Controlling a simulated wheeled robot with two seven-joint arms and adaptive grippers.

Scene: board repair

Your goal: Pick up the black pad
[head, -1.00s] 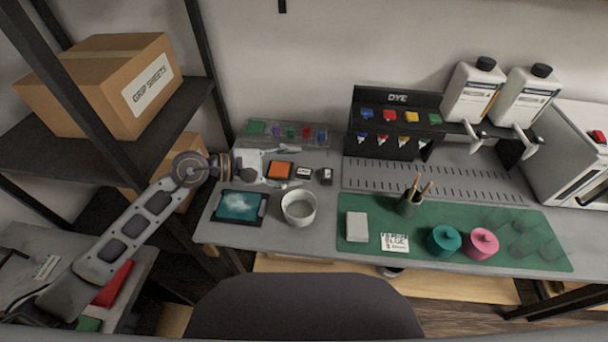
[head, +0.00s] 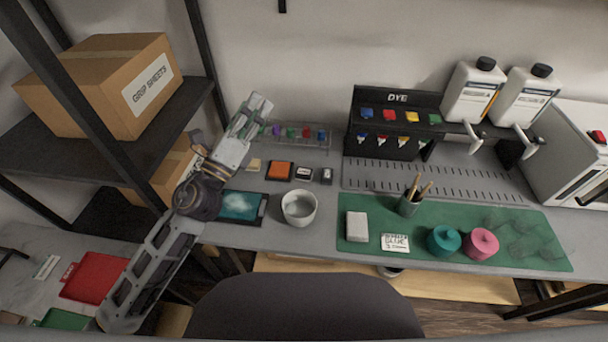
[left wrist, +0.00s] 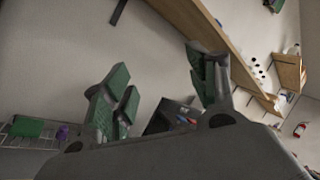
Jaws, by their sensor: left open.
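My left gripper (head: 258,106) is raised over the rear left of the workbench, in front of the clear rack, pointing up toward the wall. Its green-padded fingers are apart and empty in the left wrist view (left wrist: 160,92). On the bench below and to its right is a row of small pads: an orange pad in a dark frame (head: 281,170), a dark piece with a white label (head: 304,173) and a small black piece with a grey mark (head: 326,175). I cannot tell which is the black pad. My right gripper is not in view.
A teal-screened tablet (head: 238,206) and a white bowl (head: 299,208) lie in front of the row. A clear rack (head: 312,134) stands behind it. The black dye stand (head: 398,98) and green mat (head: 470,215) are to the right. A shelf post (head: 208,60) stands left.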

